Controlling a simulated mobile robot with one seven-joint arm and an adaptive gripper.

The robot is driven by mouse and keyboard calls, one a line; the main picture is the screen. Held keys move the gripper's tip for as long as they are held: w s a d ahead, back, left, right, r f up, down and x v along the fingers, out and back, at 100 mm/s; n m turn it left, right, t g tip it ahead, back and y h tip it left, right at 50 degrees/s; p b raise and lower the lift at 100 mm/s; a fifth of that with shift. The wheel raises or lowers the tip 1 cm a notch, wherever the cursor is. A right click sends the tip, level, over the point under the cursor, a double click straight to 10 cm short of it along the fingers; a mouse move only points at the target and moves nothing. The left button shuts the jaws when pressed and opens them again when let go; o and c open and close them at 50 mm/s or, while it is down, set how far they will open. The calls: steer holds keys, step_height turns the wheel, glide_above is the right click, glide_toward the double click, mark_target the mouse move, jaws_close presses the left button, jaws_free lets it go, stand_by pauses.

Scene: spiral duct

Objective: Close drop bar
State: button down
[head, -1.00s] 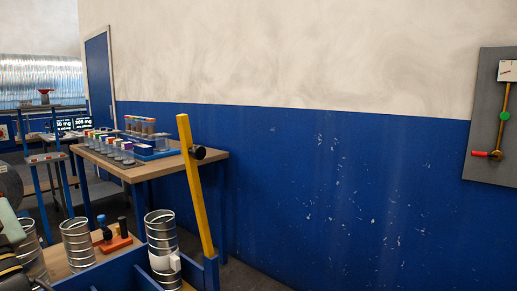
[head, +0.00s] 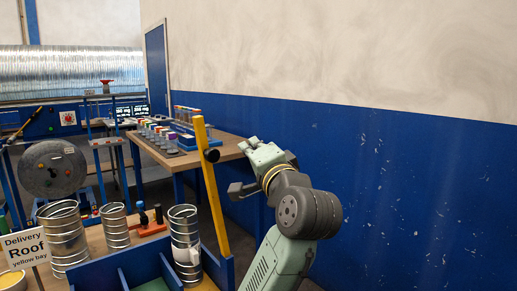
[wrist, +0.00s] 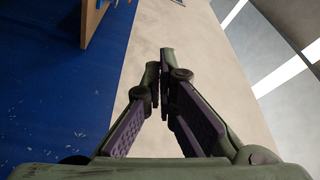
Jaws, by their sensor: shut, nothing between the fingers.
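The yellow drop bar (head: 212,188) stands raised and slightly tilted at the right corner of a blue divided bin (head: 112,278).
Metal duct pieces (head: 64,238) and an orange-red tool block (head: 150,224) are behind the bin. A wooden table (head: 220,150) with several capped jars stands behind the bar. The blue and white wall (head: 400,170) is at right.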

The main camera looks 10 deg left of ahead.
steer(key=shift+w+a+f+p, duration=0.15)
steer(key=shift+a+p, duration=0.25)
steer(key=shift+a, duration=0.4)
steer(key=shift+w+a+f+p, duration=0.2)
steer(key=shift+a+p, duration=0.2)
steer(key=shift+a, duration=0.35)
steer(key=shift+w+a+f+p, duration=0.15)
steer(key=shift+a+p, duration=0.25)
steer(key=shift+a, duration=0.4)
steer(key=shift+s+a, duration=0.1)
